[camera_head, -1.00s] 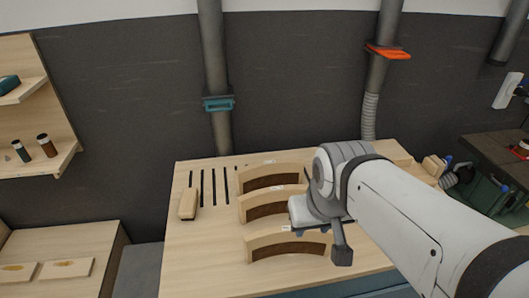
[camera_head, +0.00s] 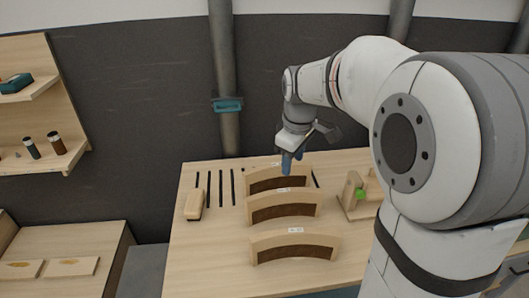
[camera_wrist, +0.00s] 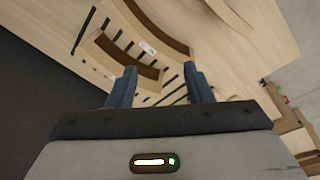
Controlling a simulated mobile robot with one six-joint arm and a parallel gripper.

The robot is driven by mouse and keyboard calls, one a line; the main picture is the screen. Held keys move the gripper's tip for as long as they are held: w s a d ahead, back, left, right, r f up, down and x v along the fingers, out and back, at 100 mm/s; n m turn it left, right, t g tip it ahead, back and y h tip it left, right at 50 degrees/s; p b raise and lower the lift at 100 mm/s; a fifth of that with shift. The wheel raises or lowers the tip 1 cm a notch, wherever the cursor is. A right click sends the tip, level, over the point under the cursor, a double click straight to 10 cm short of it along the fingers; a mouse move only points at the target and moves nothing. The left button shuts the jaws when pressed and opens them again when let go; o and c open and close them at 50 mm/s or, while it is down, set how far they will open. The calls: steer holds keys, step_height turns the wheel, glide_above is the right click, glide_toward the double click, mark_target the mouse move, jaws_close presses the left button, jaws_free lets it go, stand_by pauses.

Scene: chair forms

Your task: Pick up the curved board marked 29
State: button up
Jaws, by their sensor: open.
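Three curved boards with pale wooden rims and dark brown faces stand in a row on the wooden table. They are the back board (camera_head: 262,185), the middle board (camera_head: 268,213) and the front board (camera_head: 275,252). Each has a small white label, too small to read, so I cannot tell which is 29. My gripper (camera_head: 288,162) is open and empty, its blue fingers pointing down by the back board. In the wrist view the fingers (camera_wrist: 161,88) are apart, with a curved board (camera_wrist: 125,63) beyond them and another labelled one (camera_wrist: 160,22) farther up.
A wooden block (camera_head: 194,204) lies left of the boards beside several dark slots (camera_head: 221,188) in the table. A wooden stand with a green part (camera_head: 360,194) is at the right. A pipe (camera_head: 222,70) runs down the dark wall behind. The table's front left is clear.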

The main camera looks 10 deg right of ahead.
steer(key=w+f+n+g, duration=0.1)
steer(key=w+f+n, duration=0.4)
steer(key=w, duration=0.5)
steer(key=n+b, duration=0.2)
steer(key=n, duration=0.3)
glide_above(277, 174)
steer(key=shift+g, duration=0.4)
steer(key=f, duration=0.9)
steer(key=shift+w+d+f, duration=0.2)
steer(key=shift+w, duration=0.05)
steer(key=f+p, duration=0.1)
steer(key=f, duration=0.4)
steer(key=f+p, duration=0.1)
steer(key=f, duration=0.2)
steer(key=shift+w+a+p, duration=0.15)
steer(key=shift+w+p, duration=0.2)
steer(key=shift+r, duration=0.1)
jaws_close()
